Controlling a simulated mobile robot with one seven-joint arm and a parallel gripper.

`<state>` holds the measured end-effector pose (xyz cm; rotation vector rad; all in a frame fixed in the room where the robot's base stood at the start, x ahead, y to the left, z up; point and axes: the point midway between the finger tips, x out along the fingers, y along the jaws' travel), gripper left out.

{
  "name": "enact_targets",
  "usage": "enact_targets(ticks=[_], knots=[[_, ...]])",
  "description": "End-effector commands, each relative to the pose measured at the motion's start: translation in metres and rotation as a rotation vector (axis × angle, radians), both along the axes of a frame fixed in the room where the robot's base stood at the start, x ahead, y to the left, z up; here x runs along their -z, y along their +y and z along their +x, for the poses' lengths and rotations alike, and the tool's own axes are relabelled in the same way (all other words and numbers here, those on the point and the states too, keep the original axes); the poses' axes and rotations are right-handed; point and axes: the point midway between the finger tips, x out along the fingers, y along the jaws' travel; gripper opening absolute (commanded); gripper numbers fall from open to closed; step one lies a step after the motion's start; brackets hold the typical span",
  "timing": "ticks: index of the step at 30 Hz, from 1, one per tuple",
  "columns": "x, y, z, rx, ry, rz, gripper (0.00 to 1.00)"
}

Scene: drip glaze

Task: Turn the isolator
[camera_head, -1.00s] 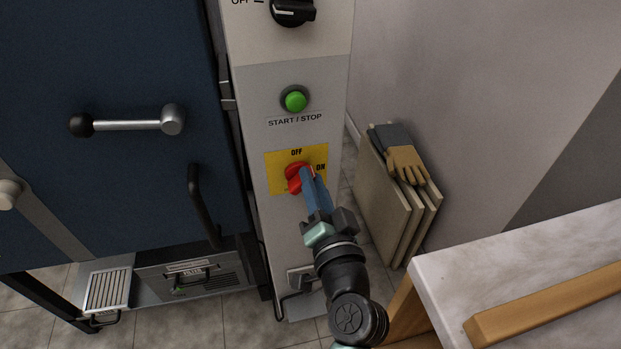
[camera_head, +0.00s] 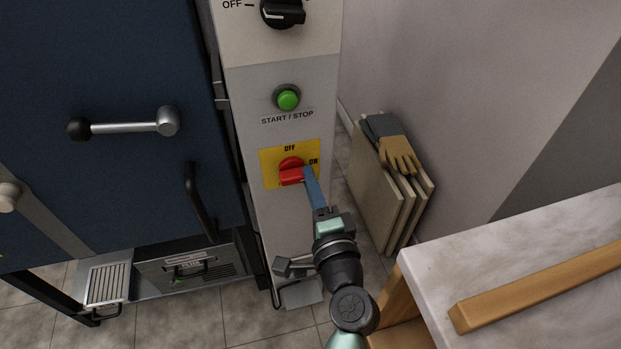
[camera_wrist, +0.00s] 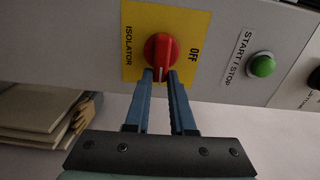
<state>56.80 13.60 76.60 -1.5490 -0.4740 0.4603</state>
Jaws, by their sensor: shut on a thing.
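The isolator is a red rotary knob (camera_head: 291,170) on a yellow plate (camera_head: 270,178) on the grey control panel. OFF is printed above it and ON to its right. In the wrist view the knob (camera_wrist: 161,50) has a white mark pointing down between my fingers, which is the ON side of the plate. My gripper (camera_head: 309,176) reaches in from the lower right. In the wrist view my gripper (camera_wrist: 160,78) has its two blue fingertips on either side of the knob's handle, shut on it. The ON label is hidden there.
A green START / STOP button (camera_head: 288,99) and a black rotary switch (camera_head: 284,12) are above. A blue door with a lever handle (camera_head: 135,127) is to the left. Boards with gloves (camera_head: 395,150) lean at the right wall. A marble-topped table (camera_head: 520,260) is at lower right.

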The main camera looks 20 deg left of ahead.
Motion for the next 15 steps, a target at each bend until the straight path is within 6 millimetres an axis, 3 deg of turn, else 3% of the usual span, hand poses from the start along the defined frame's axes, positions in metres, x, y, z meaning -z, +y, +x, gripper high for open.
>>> enact_targets(ticks=[15], knots=[[0.0031,-0.0005,-0.0005,0.001,0.03,0.04,0.0]])
